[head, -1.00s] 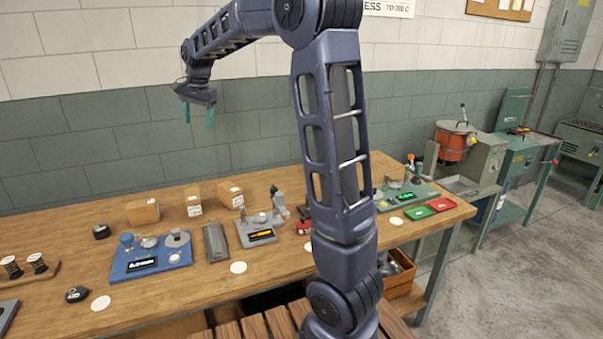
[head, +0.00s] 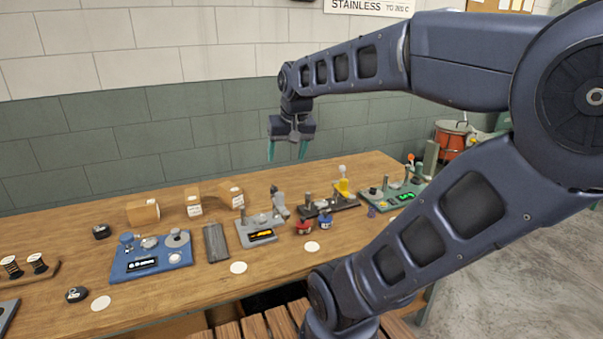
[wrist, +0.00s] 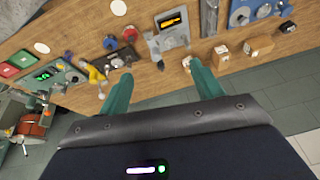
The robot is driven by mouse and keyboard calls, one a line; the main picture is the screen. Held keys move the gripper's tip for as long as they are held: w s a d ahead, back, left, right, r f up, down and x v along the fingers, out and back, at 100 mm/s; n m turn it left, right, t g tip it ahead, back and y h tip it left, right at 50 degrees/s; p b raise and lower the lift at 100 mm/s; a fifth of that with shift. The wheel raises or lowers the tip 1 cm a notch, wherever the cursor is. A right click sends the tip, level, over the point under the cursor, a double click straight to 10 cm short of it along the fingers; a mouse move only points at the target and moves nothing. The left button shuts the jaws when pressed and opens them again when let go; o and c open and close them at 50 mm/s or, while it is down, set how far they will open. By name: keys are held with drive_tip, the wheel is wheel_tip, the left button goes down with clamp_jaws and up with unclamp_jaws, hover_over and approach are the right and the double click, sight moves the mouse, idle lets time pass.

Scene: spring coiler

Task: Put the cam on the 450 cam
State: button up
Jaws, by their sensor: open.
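My gripper (head: 287,152) is open and empty, hanging in the air above the back of the bench, fingers down. Its teal fingers spread apart in the wrist view (wrist: 160,88). Small pieces that may be cams stand on the bench: a red one (head: 303,228), a blue one (head: 325,221) and a purple one (head: 372,211). The red one (wrist: 130,34) and blue one (wrist: 109,43) also show in the wrist view, apart from the fingers. Near them is a dark fixture (head: 345,207) with a yellow lever. I cannot read a 450 mark on anything.
A grey device (head: 258,232) with an orange display, a blue device (head: 150,258) and a green device (head: 385,195) stand on the bench (head: 210,290). Cardboard boxes (head: 143,211) stand behind. White discs (head: 238,267) lie in front. The wall is behind my gripper.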

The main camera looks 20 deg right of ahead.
drive_tip(key=s+d+f+n, duration=0.1)
drive_tip(key=s+f, duration=0.3)
drive_tip(key=s, duration=0.1)
drive_tip(key=shift+s+d+h, duration=0.3)
drive_tip(key=shift+s+d, duration=0.05)
drive_tip(key=shift+d, duration=0.05)
idle(0.9)
